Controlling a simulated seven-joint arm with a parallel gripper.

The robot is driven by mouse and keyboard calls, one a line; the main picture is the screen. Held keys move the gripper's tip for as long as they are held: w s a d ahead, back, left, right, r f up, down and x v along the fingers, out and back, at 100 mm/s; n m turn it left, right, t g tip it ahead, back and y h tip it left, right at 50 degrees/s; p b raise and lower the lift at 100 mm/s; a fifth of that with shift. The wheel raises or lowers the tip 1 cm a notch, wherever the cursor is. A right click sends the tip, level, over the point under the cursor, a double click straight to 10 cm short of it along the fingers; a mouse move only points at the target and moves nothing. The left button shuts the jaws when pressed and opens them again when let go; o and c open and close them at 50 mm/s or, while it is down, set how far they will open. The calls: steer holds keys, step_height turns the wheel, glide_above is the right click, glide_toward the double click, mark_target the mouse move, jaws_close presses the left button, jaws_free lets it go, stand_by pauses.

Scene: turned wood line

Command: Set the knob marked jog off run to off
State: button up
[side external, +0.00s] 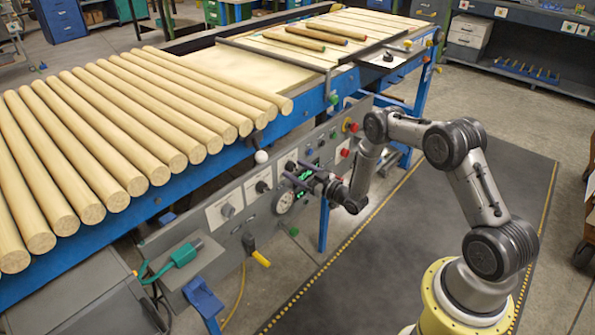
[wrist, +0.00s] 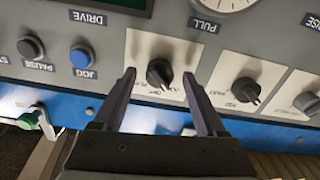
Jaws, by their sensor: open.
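The jog off run knob (wrist: 158,72) is a small black knob on a pale plate (wrist: 138,50), seen upside down in the wrist view. Lettering shows at the plate's edge, too small to read surely, and I cannot tell which mark the knob points at. My gripper (wrist: 159,79) is open and empty, one finger to each side of the knob in the picture. I see no contact, and the gap to the panel is unclear. In the side external view my gripper (side external: 309,176) is at the grey panel, close to the knob (side external: 290,166).
Other knobs on pale plates (wrist: 246,90) stand beside it. A blue JOG button (wrist: 82,57) and a dark PAUSE button (wrist: 30,47) sit on the other side. Wooden rods (side external: 120,120) lie on the blue-framed table above.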

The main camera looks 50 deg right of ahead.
steer(key=shift+c, duration=0.3)
jaws_close()
steer(key=shift+m, duration=0.4)
steer(key=m, duration=0.3)
steer(key=shift+m, duration=2.4)
